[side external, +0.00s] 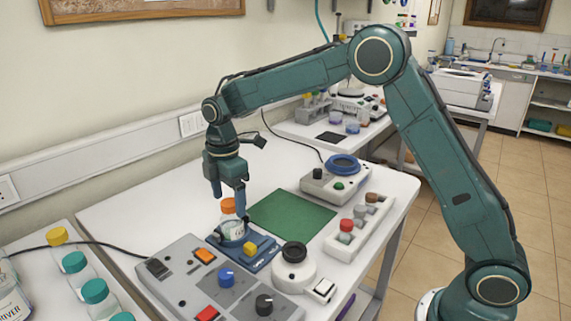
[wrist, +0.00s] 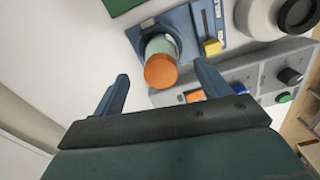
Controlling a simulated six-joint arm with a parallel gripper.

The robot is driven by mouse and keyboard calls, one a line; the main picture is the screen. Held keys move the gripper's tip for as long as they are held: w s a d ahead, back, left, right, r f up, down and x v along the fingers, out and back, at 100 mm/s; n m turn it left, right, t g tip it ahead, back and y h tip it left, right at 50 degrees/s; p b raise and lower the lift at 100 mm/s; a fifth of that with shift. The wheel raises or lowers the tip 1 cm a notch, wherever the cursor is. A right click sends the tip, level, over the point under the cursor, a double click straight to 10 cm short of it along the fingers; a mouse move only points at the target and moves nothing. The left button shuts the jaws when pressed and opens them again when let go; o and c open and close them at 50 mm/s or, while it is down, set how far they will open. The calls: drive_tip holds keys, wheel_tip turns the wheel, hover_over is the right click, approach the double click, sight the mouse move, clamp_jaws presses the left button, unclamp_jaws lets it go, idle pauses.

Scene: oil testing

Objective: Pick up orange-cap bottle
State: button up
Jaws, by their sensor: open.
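The orange-cap bottle (side external: 229,210) stands upright in a round seat on a blue device (side external: 262,257) with a yellow button. In the wrist view, its orange cap (wrist: 161,71) and pale body show just beyond my fingertips, between the lines of the two fingers. My gripper (side external: 229,198) is open and empty. It points down at the bottle, with one finger close beside the cap in the side view. The wrist view shows my gripper (wrist: 160,82) with its fingers apart on either side of the cap. I cannot tell whether a finger touches the bottle.
A grey control box (side external: 205,283) with coloured knobs stands in front of the blue device. A white jar with a black lid (side external: 294,262) is to its right. A green mat (side external: 291,217) lies behind. A white rack (side external: 358,228) holds small capped bottles.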

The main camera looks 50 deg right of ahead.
sight(231, 218)
drive_tip(key=shift+f, duration=0.5)
drive_tip(key=shift+f, duration=0.15)
drive_tip(key=shift+f, duration=2.45)
drive_tip(key=c, duration=1.2)
